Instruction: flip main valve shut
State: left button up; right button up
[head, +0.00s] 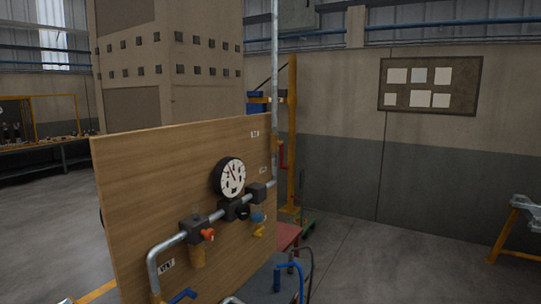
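A wooden panel (140,190) stands upright ahead of me and carries a grey metal pipe (165,245) with several fittings. A round white gauge (232,178) with a dark rim sits above the pipe. A small red handle (207,234) is on the left fitting. A blue round knob (257,217) and a yellow handle (258,231) are at the right. A blue lever (182,296) shows at the bottom edge. The small white labels are too small to read, so I cannot tell which valve is the main one. Neither gripper is in view.
A blue bent handle or pipe (289,267) and a red surface (286,236) stand just right of the panel. A yellow post (292,130) rises behind it. A trestle (512,228) is at the far right. The grey floor (400,265) between is clear.

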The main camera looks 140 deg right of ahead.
aim_at(281, 143)
jog(key=z, duration=4.7)
jog(key=i+l, duration=0.5)
jog(key=i, duration=0.15)
jog(key=i+l+z, duration=0.1)
jog(key=i+l, duration=0.4)
jog(key=i, duration=0.15)
jog(key=i+l, duration=0.45)
jog(key=i, duration=0.2)
